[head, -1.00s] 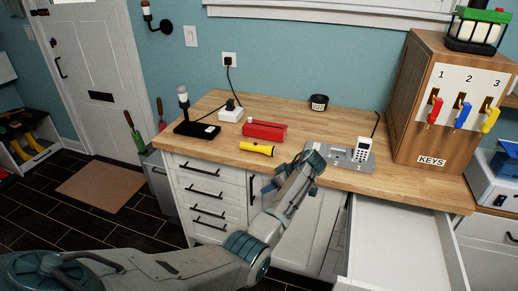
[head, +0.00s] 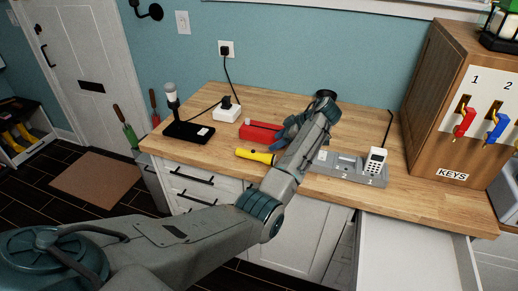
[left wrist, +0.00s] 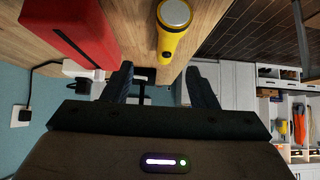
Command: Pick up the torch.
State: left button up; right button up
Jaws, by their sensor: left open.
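The yellow torch (head: 256,156) lies on the wooden counter (head: 330,130) near its front edge. In the left wrist view the torch (left wrist: 171,38) shows its round grey end, just beyond the fingers and a little right of centre. My left gripper (head: 282,137) is low over the counter, to the right of the torch, partly hidden by my own forearm. In the left wrist view my left gripper (left wrist: 157,78) has its fingers apart, with nothing held between them. My right gripper is not in view.
A red box (head: 258,131) lies just behind the torch. A black lamp stand (head: 188,132) and white power block (head: 227,113) are farther left. An open drawer (head: 415,250) juts out below.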

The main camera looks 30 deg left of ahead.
aim_at(258, 153)
pick_arm(q)
jog(key=shift+p+x, duration=0.55)
jog(key=shift+x, duration=0.55)
jog(key=shift+s+a+f+p, duration=0.4)
jog(key=shift+s+a+f, duration=0.1)
jog(key=shift+s+a, duration=0.2)
jog(key=shift+a+f, duration=0.45)
jog(key=shift+f, duration=0.05)
jog(key=p+x, duration=0.1)
jog(key=x, duration=0.1)
jog(key=p+x, duration=0.2)
jog(key=shift+s+d, duration=0.2)
jog(key=shift+s+a+f+p, duration=0.1)
jog(key=shift+a+f+p, duration=0.1)
jog(key=shift+f+p, duration=0.1)
jog(key=shift+a+f, duration=0.1)
jog(key=shift+f, duration=0.15)
grip_shut()
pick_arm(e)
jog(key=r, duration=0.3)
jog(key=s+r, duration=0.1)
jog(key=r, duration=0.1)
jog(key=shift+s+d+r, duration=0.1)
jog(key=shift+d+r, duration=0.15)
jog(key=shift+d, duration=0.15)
